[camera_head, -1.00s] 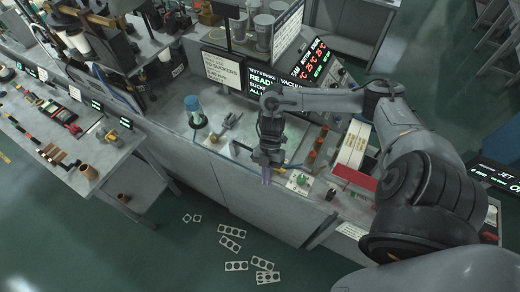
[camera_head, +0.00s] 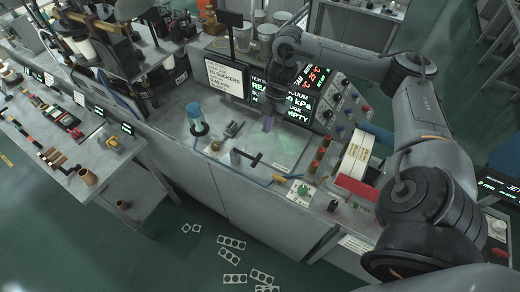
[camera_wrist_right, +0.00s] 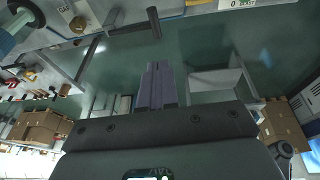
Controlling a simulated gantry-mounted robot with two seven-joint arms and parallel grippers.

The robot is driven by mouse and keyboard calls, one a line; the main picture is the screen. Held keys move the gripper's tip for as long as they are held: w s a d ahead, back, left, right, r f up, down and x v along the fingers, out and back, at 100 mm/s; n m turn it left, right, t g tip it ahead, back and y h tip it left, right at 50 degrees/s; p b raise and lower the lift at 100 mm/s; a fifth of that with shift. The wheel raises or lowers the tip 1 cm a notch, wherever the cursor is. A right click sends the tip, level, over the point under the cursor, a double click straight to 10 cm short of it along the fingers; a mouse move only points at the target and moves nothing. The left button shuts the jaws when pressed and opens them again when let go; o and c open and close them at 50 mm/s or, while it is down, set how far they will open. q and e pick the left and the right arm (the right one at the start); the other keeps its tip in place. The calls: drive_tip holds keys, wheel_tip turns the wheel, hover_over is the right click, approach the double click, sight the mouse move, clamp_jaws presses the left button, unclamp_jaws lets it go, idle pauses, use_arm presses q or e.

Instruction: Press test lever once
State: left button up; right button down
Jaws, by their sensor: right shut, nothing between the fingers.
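A black T-shaped handle (camera_head: 252,158), which looks like the test lever, stands at the front of the pale plate (camera_head: 285,150) on the bench. It also shows in the right wrist view as a dark bar with a crosspiece (camera_wrist_right: 154,22), beyond the fingertips. My right gripper (camera_head: 268,124) has purple-grey fingers and hangs over the back of the plate, in front of the screens. It is apart from the handle. In the right wrist view its fingers (camera_wrist_right: 156,68) are together with nothing between them. My left gripper is in neither current view.
A blue-capped clear cylinder (camera_head: 196,120) stands left of the plate. A green-knobbed block (camera_head: 300,189) and red-orange cylinders (camera_head: 315,164) stand to the right. A screen (camera_head: 268,96) is behind my gripper. White perforated strips (camera_head: 232,243) lie on the floor.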

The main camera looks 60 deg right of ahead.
drive_tip(key=f, duration=0.1)
hover_over(257, 160)
drive_tip(key=d, duration=0.1)
drive_tip(key=f, duration=1.1)
drive_tip(key=shift+s, duration=0.35)
drive_tip(key=shift+w+d+f+p, duration=0.15)
drive_tip(key=shift+f+p, duration=0.15)
drive_tip(key=shift+f, duration=0.45)
